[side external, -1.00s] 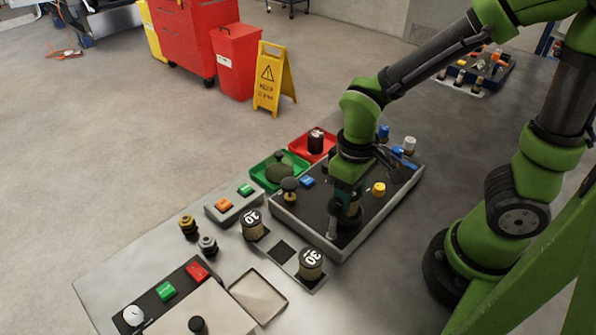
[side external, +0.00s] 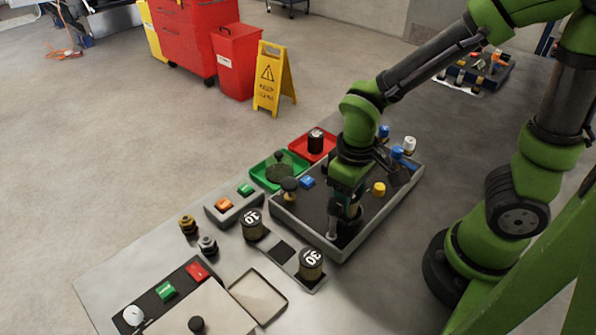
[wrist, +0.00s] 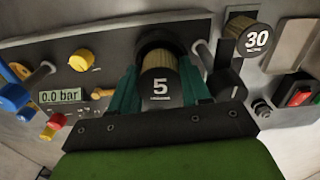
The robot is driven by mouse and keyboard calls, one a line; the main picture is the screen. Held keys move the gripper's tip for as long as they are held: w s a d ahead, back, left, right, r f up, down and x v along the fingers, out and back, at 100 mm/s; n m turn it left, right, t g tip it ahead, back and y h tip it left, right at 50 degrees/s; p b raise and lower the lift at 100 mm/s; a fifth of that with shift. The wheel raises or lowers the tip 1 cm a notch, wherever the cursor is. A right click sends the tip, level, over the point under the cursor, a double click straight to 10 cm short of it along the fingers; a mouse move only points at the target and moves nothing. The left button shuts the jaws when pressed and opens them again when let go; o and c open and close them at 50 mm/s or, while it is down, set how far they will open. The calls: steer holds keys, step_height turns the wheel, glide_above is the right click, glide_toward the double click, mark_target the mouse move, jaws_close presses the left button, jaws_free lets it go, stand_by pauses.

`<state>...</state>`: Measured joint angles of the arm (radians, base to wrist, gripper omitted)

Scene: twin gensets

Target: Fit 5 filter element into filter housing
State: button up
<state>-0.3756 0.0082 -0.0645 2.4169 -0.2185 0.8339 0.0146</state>
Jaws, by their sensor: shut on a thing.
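The 5 filter element (wrist: 160,88), with a dark cap marked "5" and a tan pleated body, is between the two teal fingers of my gripper (wrist: 160,95) in the wrist view. My gripper is shut on it. A dark round rim, apparently the filter housing (wrist: 155,38), shows around the far end of the pleats. I cannot tell how deep the element sits in it.
The 30 element (side external: 311,262) and 10 element (side external: 252,224) stand on a rack beside an empty dark square. A pale post (side external: 332,236) and yellow knob (side external: 379,188) stand close to my gripper. Green (side external: 264,182) and red (side external: 299,147) trays lie behind the panel.

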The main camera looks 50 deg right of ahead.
steer(key=shift+f, duration=0.6)
steer(key=o, duration=1.1)
steer(key=shift+a, duration=0.1)
steer(key=shift+c, duration=0.7)
steer(key=shift+r, duration=1.55)
steer(key=shift+o, duration=0.2)
steer(key=shift+a+r, duration=0.1)
steer(key=shift+r, duration=0.9)
steer(key=shift+o, duration=0.7)
steer(key=shift+r, duration=0.25)
steer(key=shift+o, duration=0.2)
steer(key=shift+r, duration=0.75)
